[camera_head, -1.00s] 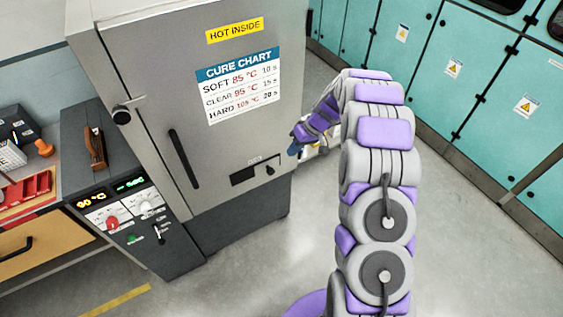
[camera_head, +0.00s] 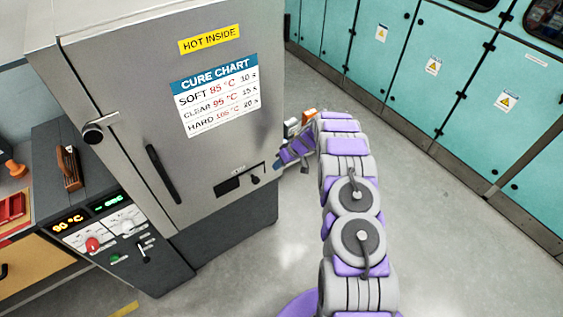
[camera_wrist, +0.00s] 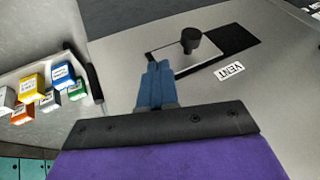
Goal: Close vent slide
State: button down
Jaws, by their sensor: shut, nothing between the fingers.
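The vent slide on the grey oven door is a light plate (camera_wrist: 172,60) with a black knob (camera_wrist: 190,39) in the wrist view. A dark opening (camera_wrist: 232,40) shows beside the plate, so the vent stands at least partly open. In the head view the opening (camera_head: 227,187) is left of the knob (camera_head: 255,180). My gripper (camera_head: 279,164) is right of the knob and slightly above it, near the door's right edge. In the wrist view its blue fingers (camera_wrist: 155,75) are together and empty, their tips by the plate's end and apart from the knob.
The oven door has a long black handle (camera_head: 163,174) left of the vent. A control panel (camera_head: 112,228) stands at the lower left. Several small coloured boxes (camera_wrist: 62,76) sit on a shelf beside the oven. Open floor (camera_head: 450,240) lies to the right, before teal cabinets (camera_head: 440,70).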

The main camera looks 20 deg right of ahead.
aim_at(254, 178)
jog(key=a+f+b, duration=0.1)
jog(key=a+f, duration=0.3)
jog(key=a, duration=0.1)
jog(key=shift+a+f, duration=0.35)
jog(key=shift+a, duration=0.05)
jog(key=shift+s+d, duration=0.1)
jog(key=shift+d, duration=0.05)
jog(key=s+a+b, duration=0.2)
jog(key=s+a, duration=0.1)
jog(key=a, duration=0.7)
jog(key=shift+s+b, duration=0.15)
jog(key=shift+b, duration=0.15)
